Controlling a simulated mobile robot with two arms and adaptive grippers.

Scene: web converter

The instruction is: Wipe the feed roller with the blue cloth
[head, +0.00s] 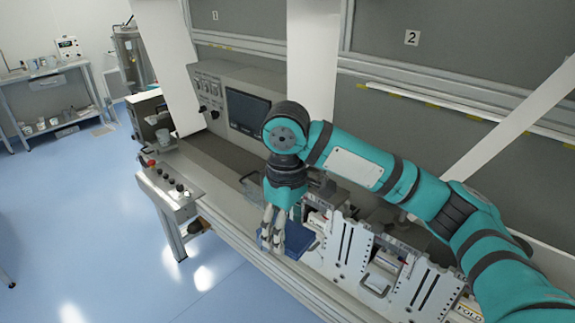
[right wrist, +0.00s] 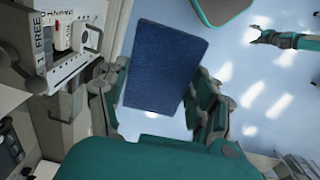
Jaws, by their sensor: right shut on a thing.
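My right gripper (head: 272,232) points down at the front edge of the machine and is shut on a blue cloth (head: 303,238). In the right wrist view the cloth (right wrist: 166,68) is a flat dark blue rectangle between the fingers (right wrist: 160,98). In the head view the cloth is partly hidden behind the gripper, beside white slotted plates. I cannot make out the feed roller clearly; the gripper and arm cover part of the machine. My left gripper (right wrist: 268,38) seems to show small at the upper right of the right wrist view; its jaws are unclear.
White slotted upright plates (head: 353,248) stand just right of the gripper. A control box with a red button (head: 172,188) juts out at the left front, and a dark screen (head: 247,110) is behind. White web strips (head: 313,60) hang above. The blue floor (head: 95,220) at left is clear.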

